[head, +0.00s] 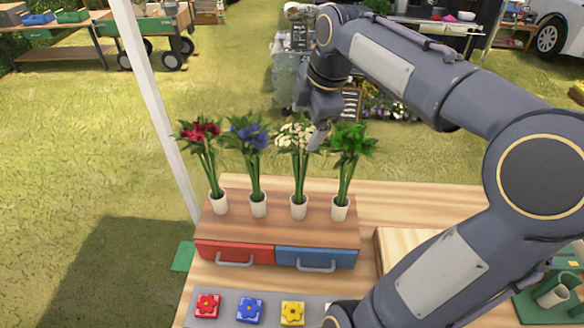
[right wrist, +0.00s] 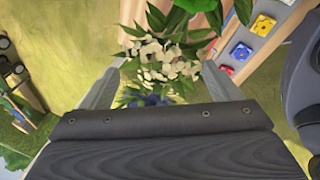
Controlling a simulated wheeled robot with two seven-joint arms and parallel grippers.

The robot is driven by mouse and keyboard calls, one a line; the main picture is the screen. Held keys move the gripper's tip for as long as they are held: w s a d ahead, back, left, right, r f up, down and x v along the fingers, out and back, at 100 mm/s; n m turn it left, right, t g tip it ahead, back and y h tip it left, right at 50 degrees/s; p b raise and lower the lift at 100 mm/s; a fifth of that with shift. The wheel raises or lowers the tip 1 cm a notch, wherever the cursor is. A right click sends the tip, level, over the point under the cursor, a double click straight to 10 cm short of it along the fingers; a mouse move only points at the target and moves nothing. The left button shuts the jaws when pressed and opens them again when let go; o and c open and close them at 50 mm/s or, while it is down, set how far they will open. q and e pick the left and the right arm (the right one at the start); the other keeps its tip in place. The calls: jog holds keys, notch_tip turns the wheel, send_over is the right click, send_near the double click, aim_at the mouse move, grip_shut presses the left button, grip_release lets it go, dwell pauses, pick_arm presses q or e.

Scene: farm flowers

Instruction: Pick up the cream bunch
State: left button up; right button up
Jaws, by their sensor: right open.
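The cream bunch (head: 297,137) stands upright in a white cup, third from the left in a row on a wooden drawer box. In the right wrist view the cream flowers (right wrist: 160,58) lie between and ahead of the fingers. My right gripper (head: 318,138) comes down from above at the cream bunch's right side, by its flower heads. In the right wrist view my right gripper (right wrist: 165,92) is open, its two fingers spread on either side of the blooms. I cannot tell whether a finger touches them. My left gripper is not in view.
Red (head: 200,132), blue (head: 250,137) and green (head: 350,143) bunches stand in cups close beside it. The box has a red drawer (head: 212,251) and a blue drawer (head: 340,258). Flower-marked blocks lie in front. A white pole (head: 150,90) rises at left.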

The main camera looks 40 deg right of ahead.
aim_at(301, 144)
jog(key=shift+w+a+f, duration=0.15)
jog(key=shift+w+f, duration=0.1)
jog(key=shift+f, duration=0.35)
jog(key=shift+s+f, duration=0.1)
jog(key=shift+f, duration=0.25)
jog(key=x, duration=0.1)
jog(key=p+x, duration=0.1)
jog(key=x, duration=0.2)
jog(key=shift+s+f, duration=0.25)
jog(key=shift+f, duration=0.25)
jog(key=c, duration=1.4)
